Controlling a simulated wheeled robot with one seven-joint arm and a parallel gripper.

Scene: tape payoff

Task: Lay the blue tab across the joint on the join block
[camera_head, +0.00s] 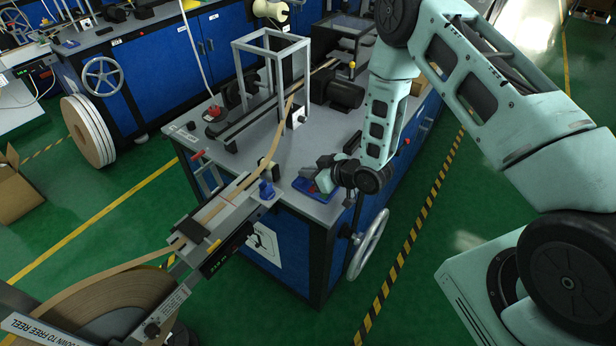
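The join block (232,208) is a pale metal block off the front left corner of the grey-topped bench, with brown tape (258,172) running along it. The joint in the tape is too small to make out. My gripper (313,186) points down and left, low over a small blue tray (325,195) at the bench's front corner, to the right of the join block. Something small and red shows by the fingertips. I cannot pick out the blue tab for sure. Whether the fingers are open or shut is too small to tell.
A blue knob-like part (266,189) stands beside the block, between it and the tray. A clear-sided frame (272,62) and a black motor (338,92) stand on the bench. A large tape reel (120,305) is at lower left.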

